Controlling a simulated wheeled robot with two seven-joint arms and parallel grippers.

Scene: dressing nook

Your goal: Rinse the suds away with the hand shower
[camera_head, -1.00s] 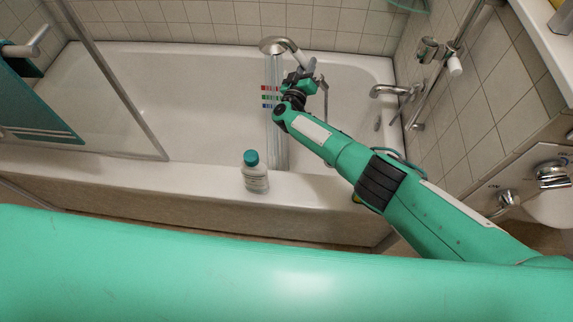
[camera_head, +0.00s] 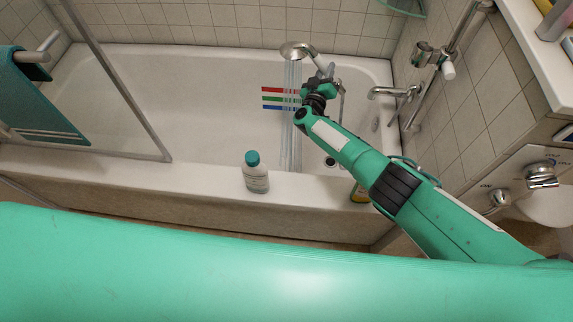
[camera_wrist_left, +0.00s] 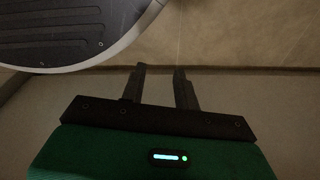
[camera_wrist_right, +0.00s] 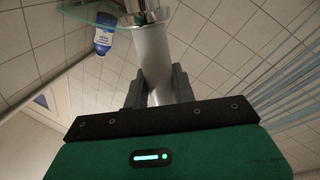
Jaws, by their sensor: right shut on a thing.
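The hand shower (camera_head: 297,49) is over the bathtub, and water streams (camera_head: 291,125) fall from its head into the tub. My right gripper (camera_head: 326,74) is shut on the shower's handle. In the right wrist view the pale handle (camera_wrist_right: 152,55) stands between the fingers (camera_wrist_right: 158,88), with water streams at the right. My left gripper (camera_wrist_left: 160,82) shows only in the left wrist view, open and empty. The tub floor (camera_head: 180,110) looks white; I cannot make out suds. Red, green and blue stripes (camera_head: 272,99) show beside and through the water.
A white bottle with a teal cap (camera_head: 256,177) stands on the tub's front rim. A glass screen (camera_head: 125,85) and teal towel (camera_head: 40,115) are at the left. The spout (camera_head: 385,92) and slide rail (camera_head: 448,60) are on the right wall.

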